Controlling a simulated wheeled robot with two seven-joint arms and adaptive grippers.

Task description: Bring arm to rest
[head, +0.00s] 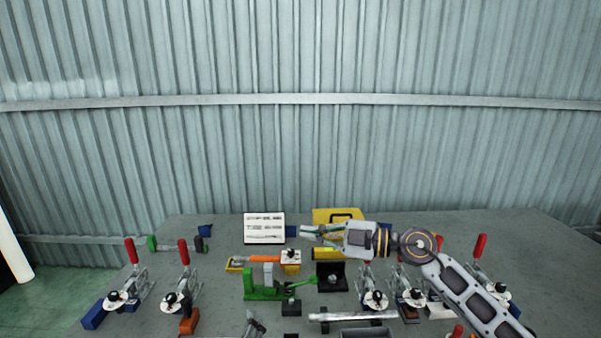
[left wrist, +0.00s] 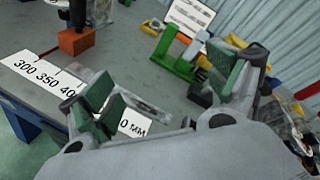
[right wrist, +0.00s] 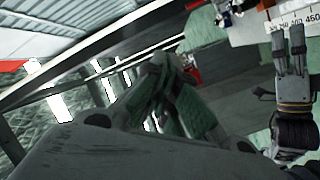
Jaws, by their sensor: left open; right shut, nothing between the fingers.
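My right arm (head: 470,295) comes in from the right in the head view and reaches over the worktable. Its gripper (head: 310,234) points left, above the back middle of the table. In the right wrist view its fingers (right wrist: 160,85) are together with nothing between them. My left gripper (left wrist: 160,90) is open and empty in the left wrist view, its green-padded fingers wide apart above the table's front edge. Only a small part of it (head: 255,325) shows at the bottom of the head view. It also shows at the right of the right wrist view (right wrist: 292,50).
The grey table (head: 540,240) carries red-handled toggle clamps (head: 184,265), a green fixture (head: 270,286), a yellow case (head: 325,216) and a white sheet (head: 264,227). A ruler strip (left wrist: 45,82) lies along the front edge. A corrugated wall (head: 300,160) stands behind. The table's back right is clear.

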